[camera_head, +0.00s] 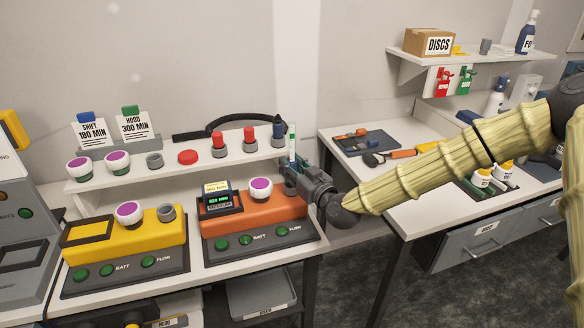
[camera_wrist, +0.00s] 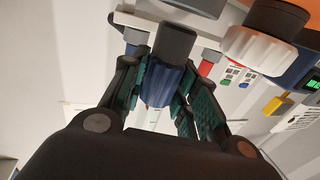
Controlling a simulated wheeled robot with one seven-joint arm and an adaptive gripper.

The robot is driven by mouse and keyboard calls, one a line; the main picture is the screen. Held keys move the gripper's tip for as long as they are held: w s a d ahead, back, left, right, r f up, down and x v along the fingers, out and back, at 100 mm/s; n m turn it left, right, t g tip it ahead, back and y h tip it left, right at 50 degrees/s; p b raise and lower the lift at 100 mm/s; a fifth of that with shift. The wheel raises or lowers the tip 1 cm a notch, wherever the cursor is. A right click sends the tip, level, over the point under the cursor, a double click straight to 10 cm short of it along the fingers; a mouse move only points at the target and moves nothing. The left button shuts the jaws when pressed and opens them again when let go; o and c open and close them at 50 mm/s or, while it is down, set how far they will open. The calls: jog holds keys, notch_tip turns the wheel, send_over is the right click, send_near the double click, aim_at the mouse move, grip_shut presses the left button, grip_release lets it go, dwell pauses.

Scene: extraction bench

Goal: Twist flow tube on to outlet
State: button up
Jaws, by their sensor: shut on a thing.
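The flow tube (camera_head: 292,142) is slim and pale with a green band, and stands upright above my gripper (camera_head: 291,176) at the right end of the orange unit (camera_head: 254,212). In the wrist view my gripper (camera_wrist: 162,98) is shut on the tube's blue ribbed collar (camera_wrist: 158,86), with teal pads on both sides. A dark grey cylinder (camera_wrist: 175,40) lines up with the collar; I cannot tell whether it is the outlet or part of the tube. My gripper hides the orange unit's right end in the head view, so seating is unclear.
A purple-topped white cap (camera_head: 258,187) and a small display (camera_head: 219,201) stand on the orange unit, close to my gripper. A yellow unit (camera_head: 127,243) stands left. A shelf (camera_head: 180,176) with caps and cylinders runs behind. Another bench (camera_head: 410,180) stands right, across a gap.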

jog(key=shift+f+b, duration=1.5)
jog(key=shift+f, duration=0.35)
dwell(0.6)
jog(key=shift+r, duration=0.1)
jog(key=shift+a+m+t+h, duration=0.15)
jog(key=shift+m+t+h, duration=0.15)
jog(key=shift+h, duration=0.1)
jog(key=m+t+h+p, duration=0.1)
jog(key=m+h, duration=0.1)
jog(key=h, duration=0.2)
jog(key=shift+m+t, duration=0.4)
jog(key=m+h, duration=0.2)
jog(key=h, duration=0.1)
jog(key=m+h, duration=0.2)
jog(key=h, duration=0.1)
jog(key=shift+t+h+p, duration=0.3)
jog(key=shift+h, duration=0.1)
jog(key=shift+m+h, duration=0.9)
jog(key=shift+h, duration=0.2)
